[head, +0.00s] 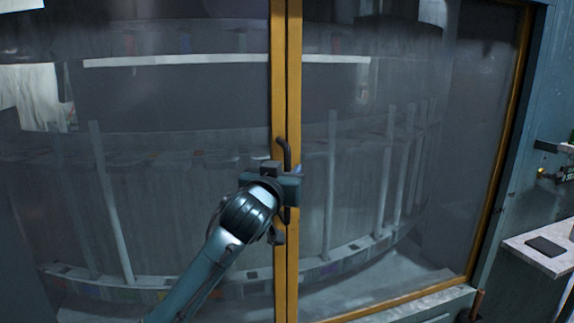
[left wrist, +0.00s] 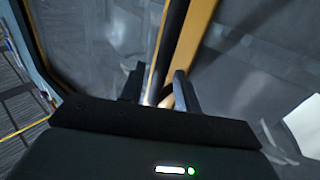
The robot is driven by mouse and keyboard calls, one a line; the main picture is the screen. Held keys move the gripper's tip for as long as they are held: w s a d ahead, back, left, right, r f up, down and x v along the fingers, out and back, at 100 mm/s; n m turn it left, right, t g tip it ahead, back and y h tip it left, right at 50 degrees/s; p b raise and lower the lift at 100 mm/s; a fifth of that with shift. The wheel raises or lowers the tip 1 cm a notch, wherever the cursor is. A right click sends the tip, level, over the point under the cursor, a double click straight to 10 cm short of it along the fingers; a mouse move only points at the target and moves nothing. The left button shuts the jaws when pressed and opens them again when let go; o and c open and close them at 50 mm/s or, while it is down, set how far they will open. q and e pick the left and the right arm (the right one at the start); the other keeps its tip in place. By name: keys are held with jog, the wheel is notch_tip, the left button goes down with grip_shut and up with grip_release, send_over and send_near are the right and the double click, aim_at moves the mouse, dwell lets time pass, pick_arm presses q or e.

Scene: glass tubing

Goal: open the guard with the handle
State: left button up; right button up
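The guard has two large glass doors with yellow frames that meet at a middle post (head: 292,70). A black bar handle (head: 287,150) stands upright on this post, its lower part mostly hidden by my left gripper (head: 284,186). In the left wrist view the dark handle bar (left wrist: 174,40) runs down between the two fingers of my left gripper (left wrist: 158,80). The fingers are apart, with a gap showing beside the bar, so the gripper looks open around the handle. Finger contact is not clear. The doors look closed. My right gripper is not in view.
Behind the glass is a dim interior with pale upright rods (head: 330,180) and a curved rail. A blue-grey wall (head: 527,130) is at the right, with a pale ledge (head: 540,258) holding a dark flat object (head: 545,246).

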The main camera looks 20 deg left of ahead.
pick_arm(q)
jog(key=shift+w, duration=0.85)
grip_shut()
